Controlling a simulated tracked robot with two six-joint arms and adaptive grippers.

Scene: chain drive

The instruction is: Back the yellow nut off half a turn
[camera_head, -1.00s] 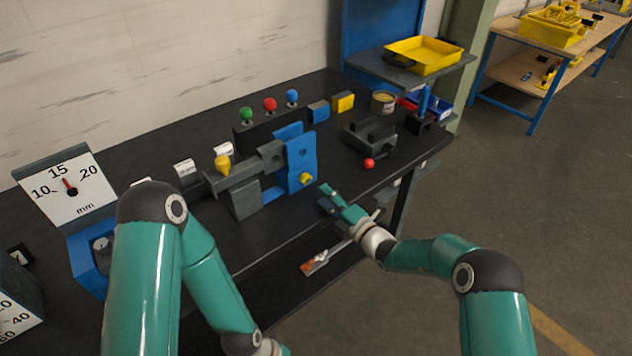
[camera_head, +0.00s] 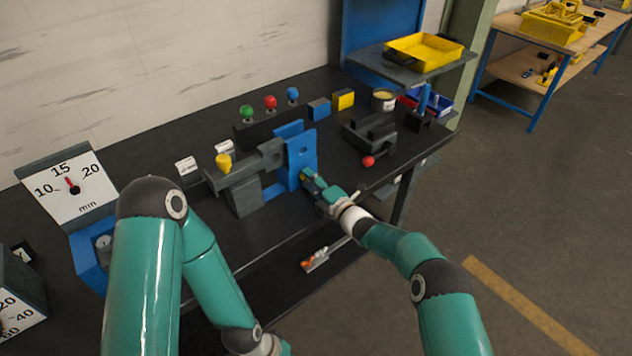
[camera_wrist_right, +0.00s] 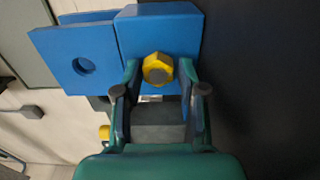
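The yellow nut (camera_wrist_right: 158,68) sits on the end face of a blue block (camera_wrist_right: 160,30) in the right wrist view. It is six-sided with a grey round centre. My right gripper (camera_wrist_right: 159,72) is open, with one finger on each side of the nut and a small gap showing on both sides. In the head view my right gripper (camera_head: 311,179) is at the front of the blue upright plate (camera_head: 301,150) and largely hides the nut. My left arm (camera_head: 205,270) reaches down to the bottom edge, and its gripper is out of the picture.
A grey clamp-like arm with a yellow knob (camera_head: 223,163) stands left of the plate. Green, red and blue knobs (camera_head: 270,103) are behind. A grey block with a red ball (camera_head: 368,161) lies to the right. A dial gauge (camera_head: 70,187) stands at left.

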